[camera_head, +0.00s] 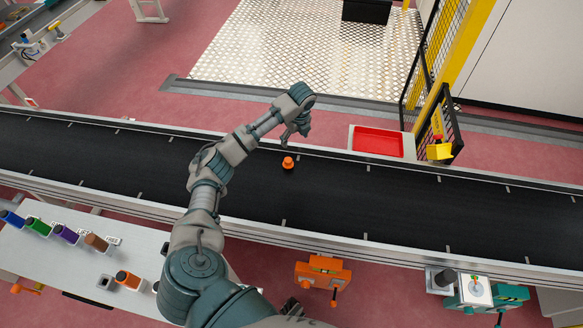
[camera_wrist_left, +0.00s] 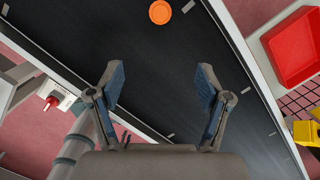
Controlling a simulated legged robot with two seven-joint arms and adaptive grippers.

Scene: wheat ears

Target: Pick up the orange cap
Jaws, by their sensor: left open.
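In the left wrist view the orange cap (camera_wrist_left: 160,12) is a round disc at the top edge, ahead of the fingers. My left gripper (camera_head: 291,137) is above the belt, just up from the cap in the head view. My right gripper is not in view.
The conveyor belt (camera_head: 400,205) runs across the view with metal side rails. A red tray (camera_head: 378,141) sits at its far edge, right of the cap. A yellow-and-black fence (camera_head: 440,80) stands behind. Coloured containers (camera_head: 68,235) stand on a table (camera_head: 45,265) at lower left. The belt around the cap is clear.

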